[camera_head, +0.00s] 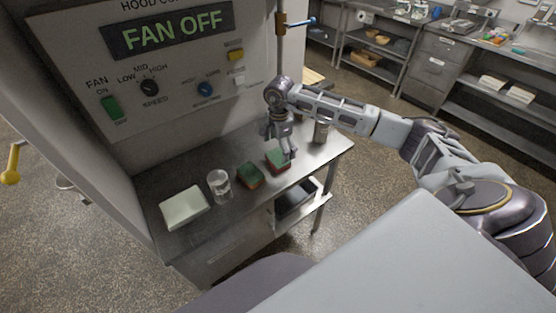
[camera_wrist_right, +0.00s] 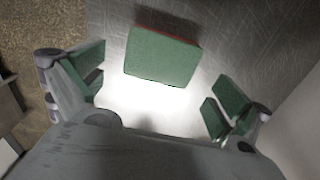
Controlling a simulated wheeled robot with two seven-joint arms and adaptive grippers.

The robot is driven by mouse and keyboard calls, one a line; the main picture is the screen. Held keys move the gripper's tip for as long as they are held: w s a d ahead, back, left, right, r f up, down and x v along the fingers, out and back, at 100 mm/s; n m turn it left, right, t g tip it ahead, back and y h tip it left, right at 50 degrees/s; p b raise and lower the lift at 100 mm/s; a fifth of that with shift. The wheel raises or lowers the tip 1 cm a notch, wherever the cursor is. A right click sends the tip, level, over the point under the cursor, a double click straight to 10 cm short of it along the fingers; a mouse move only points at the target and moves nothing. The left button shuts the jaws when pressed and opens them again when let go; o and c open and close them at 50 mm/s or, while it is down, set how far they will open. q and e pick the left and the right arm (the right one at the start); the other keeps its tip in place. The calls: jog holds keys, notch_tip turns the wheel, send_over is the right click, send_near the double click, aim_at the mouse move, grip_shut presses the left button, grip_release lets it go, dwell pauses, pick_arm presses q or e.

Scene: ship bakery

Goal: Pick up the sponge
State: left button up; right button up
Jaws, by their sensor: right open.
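A sponge with a green top and a red side (camera_head: 277,161) lies on the metal side table, right under my right gripper (camera_head: 280,147). A second sponge, green on top with an orange-brown side (camera_head: 250,177), lies just to its left. My right gripper is open and points down, with its fingers above the red-sided sponge. In the right wrist view one sponge, green with a red edge (camera_wrist_right: 162,55), lies ahead of the spread fingertips. No finger visibly touches it there. My left gripper is not in view.
On the side table (camera_head: 232,149) stand a clear glass (camera_head: 219,187), a pale square container (camera_head: 184,208) at the left and a metal canister (camera_head: 321,131) at the right. The hood control panel (camera_head: 170,60) rises behind. Steel shelves stand at the back right.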

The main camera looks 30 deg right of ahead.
aim_at(278, 157)
jog(key=shift+a+f+p, duration=0.2)
jog(key=shift+f+p, duration=0.5)
jog(key=shift+f, duration=1.75)
jog(key=c, duration=0.5)
